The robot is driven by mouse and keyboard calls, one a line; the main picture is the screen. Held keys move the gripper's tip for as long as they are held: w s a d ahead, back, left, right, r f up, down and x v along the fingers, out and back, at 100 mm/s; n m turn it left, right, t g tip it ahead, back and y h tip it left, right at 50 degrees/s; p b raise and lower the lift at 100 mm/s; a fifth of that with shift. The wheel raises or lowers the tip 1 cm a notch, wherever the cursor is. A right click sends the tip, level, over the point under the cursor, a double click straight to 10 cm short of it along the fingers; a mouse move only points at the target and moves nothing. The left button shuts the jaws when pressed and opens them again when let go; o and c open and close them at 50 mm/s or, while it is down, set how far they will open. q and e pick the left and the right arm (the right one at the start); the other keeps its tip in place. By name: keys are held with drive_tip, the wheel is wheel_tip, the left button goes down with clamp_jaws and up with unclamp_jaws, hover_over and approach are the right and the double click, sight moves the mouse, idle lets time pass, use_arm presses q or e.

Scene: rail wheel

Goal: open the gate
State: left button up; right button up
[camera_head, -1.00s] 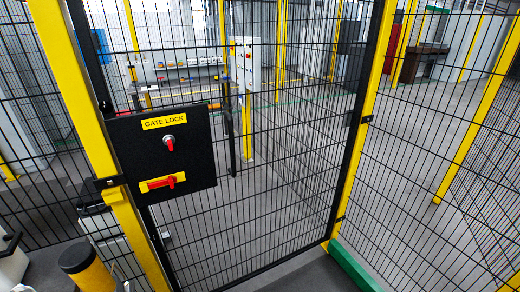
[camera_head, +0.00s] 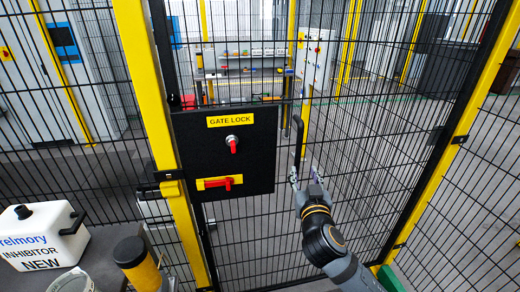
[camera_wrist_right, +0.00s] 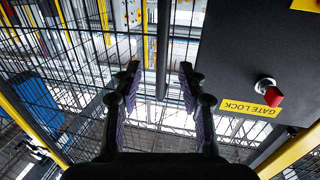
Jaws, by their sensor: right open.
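The gate (camera_head: 370,160) is a black mesh panel in a black frame between yellow posts, and it looks closed. A black lock box (camera_head: 256,150) labelled GATE LOCK carries a red key switch (camera_head: 233,145) and a red handle (camera_head: 222,183) lying horizontal. A black vertical pull bar (camera_head: 299,145) stands right of the box. My right gripper (camera_head: 305,178) is at the bar's lower end. In the right wrist view my right gripper (camera_wrist_right: 160,72) is open, and the bar (camera_wrist_right: 163,45) appears between its fingertips; contact cannot be told. My left gripper is not in view.
A white container (camera_head: 42,237) marked INHIBITOR stands at lower left beside a yellow and black cylinder (camera_head: 140,270). A yellow post (camera_head: 150,110) stands left of the box. Beyond the mesh are a shelf and a white cabinet (camera_head: 317,58). The floor behind the gate is clear.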

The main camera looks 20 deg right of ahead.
sight(299, 154)
drive_tip(key=p+x, duration=0.1)
drive_tip(key=x, duration=0.2)
drive_tip(key=p+x, duration=0.1)
drive_tip(key=x, duration=0.2)
drive_tip(key=r+p+x, duration=0.1)
drive_tip(key=x, duration=0.3)
drive_tip(key=shift+w+a+r, duration=0.1)
drive_tip(key=shift+a, duration=0.05)
clamp_jaws()
